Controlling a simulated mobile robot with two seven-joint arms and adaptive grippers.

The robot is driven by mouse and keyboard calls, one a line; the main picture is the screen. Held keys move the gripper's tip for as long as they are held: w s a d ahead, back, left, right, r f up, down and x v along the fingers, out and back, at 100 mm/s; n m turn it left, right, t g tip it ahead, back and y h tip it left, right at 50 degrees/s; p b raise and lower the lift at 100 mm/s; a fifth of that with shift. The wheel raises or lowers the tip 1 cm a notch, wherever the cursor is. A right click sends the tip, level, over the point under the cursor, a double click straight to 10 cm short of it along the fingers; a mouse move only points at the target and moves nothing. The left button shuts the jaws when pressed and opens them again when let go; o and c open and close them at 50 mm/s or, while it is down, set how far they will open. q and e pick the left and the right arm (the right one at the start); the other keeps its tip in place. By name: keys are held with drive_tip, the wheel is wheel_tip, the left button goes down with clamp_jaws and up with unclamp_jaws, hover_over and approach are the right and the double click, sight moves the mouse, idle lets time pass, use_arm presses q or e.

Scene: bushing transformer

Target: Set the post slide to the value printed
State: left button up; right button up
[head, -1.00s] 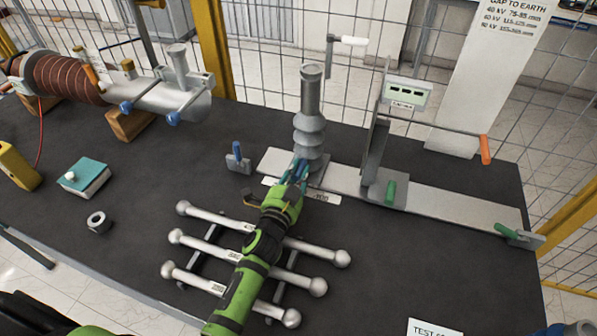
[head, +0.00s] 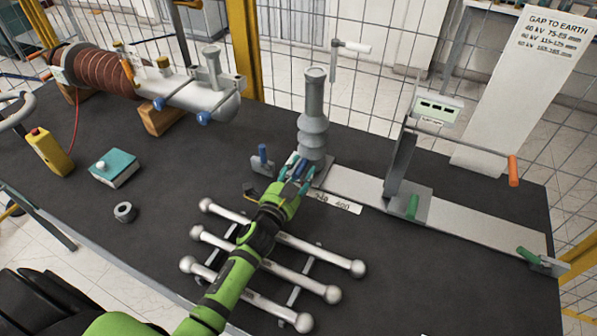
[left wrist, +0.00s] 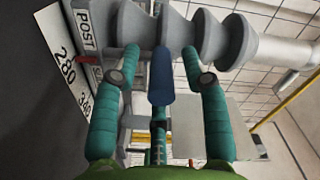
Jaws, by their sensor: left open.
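The grey ribbed post (head: 313,120) stands upright at the left part of a pale rail (head: 470,224). A blue handle (left wrist: 161,78) shows at the post's foot in the left wrist view. My left gripper (head: 297,172) is at the foot of the post, open, with its teal fingers on either side of the blue handle. I cannot tell whether they touch it. A scale plate (left wrist: 68,65) beside the post reads "280" and "340", with a "POST" label (left wrist: 88,28) next to it. In the head view the scale (head: 340,203) shows "400". My right gripper is not in view.
Rods with ball ends (head: 285,240) lie on a rack under my left arm. A paper sign (head: 545,45) lists gaps to earth. A separate blue-handled clamp (head: 263,157) is left of the post.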

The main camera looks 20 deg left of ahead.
use_arm(q)
drive_tip(key=s, duration=1.2)
drive_tip(key=shift+a, duration=0.2)
